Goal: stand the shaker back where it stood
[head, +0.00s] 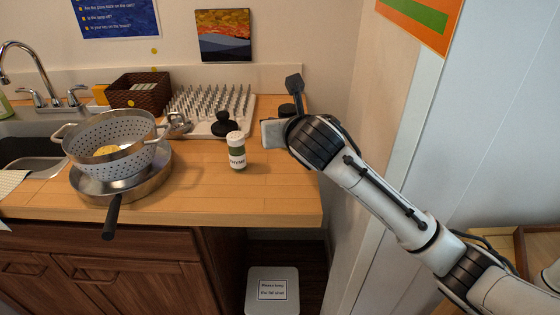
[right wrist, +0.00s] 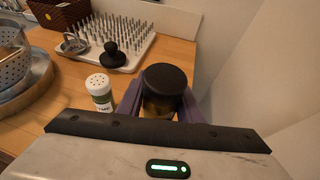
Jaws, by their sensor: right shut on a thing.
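My right gripper (right wrist: 163,108) is shut on a small black-capped jar (right wrist: 165,82) with an amber-brown body, held between its purple fingers. In the head view the right gripper (head: 275,132) is at the counter's right end, and only the jar's dark top (head: 288,109) shows behind it. I cannot tell whether the jar's base touches the counter. A white shaker (head: 237,150) with a pierced cap and a green "THYME" label stands upright on the counter, left of the gripper. It also shows in the right wrist view (right wrist: 100,92). My left gripper is not in view.
A white spiked rack (head: 210,103) stands at the back, with a black knobbed object (head: 224,124) at its front. A grey colander (head: 98,140) sits in a pan (head: 152,182) at left. Wood counter (head: 270,190) is bare in front. A wall closes the right side.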

